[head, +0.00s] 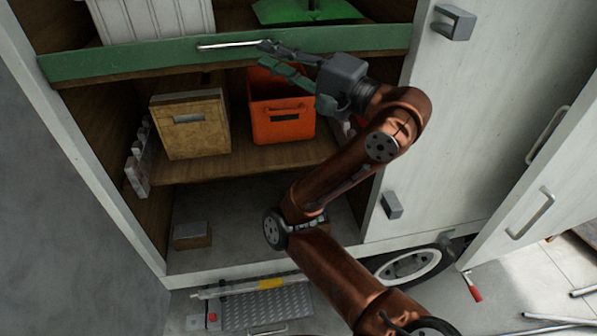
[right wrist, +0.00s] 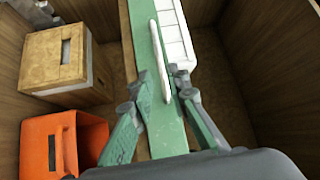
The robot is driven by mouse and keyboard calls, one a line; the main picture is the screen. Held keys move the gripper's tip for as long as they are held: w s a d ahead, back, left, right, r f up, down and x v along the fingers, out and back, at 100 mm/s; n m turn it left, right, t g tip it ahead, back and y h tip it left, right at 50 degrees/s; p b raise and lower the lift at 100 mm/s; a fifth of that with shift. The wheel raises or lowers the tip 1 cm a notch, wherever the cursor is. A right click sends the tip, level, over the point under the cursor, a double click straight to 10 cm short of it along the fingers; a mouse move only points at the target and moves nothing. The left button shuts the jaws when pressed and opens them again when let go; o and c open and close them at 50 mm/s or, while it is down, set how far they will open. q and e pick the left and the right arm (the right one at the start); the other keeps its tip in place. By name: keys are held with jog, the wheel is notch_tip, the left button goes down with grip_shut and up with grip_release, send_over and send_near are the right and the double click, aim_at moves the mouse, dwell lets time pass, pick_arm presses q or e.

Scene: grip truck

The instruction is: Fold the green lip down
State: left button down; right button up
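The green lip (head: 120,61) is a long board along the front edge of the upper shelf. A pale bar handle (head: 228,44) is fixed on its face. In the right wrist view the lip (right wrist: 143,30) and its handle (right wrist: 160,55) run up the middle. My right gripper (head: 266,55) reaches in from the right, by the handle's right end. Its fingers are spread apart, one on each side of the lip and handle in the right wrist view (right wrist: 155,92). I cannot tell whether either finger touches the lip. My left gripper is not in view.
A white crate (head: 150,18) and a green item (head: 300,10) sit on the upper shelf. Below stand a wooden box (head: 192,130) and an orange bin (head: 283,122). White door panels (head: 500,90) are at the right. A treaded metal plate (head: 262,308) lies below the cabinet.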

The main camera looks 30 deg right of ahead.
jog(key=w+d+f+n+g+h, duration=0.1)
jog(key=d+f+h, duration=0.1)
jog(key=f, duration=1)
jog(key=w+d+f+g+h, duration=0.2)
jog(key=d+f, duration=0.1)
jog(key=f, duration=1)
jog(key=w+d+f+n+g+h, duration=0.1)
jog(key=w+d+f+h, duration=0.1)
jog(key=f, duration=1)
jog(key=shift+d+f+n+g+h, duration=0.3)
jog(key=shift+d+f, duration=0.05)
jog(key=shift+d, duration=0.15)
jog(key=shift+w, duration=0.1)
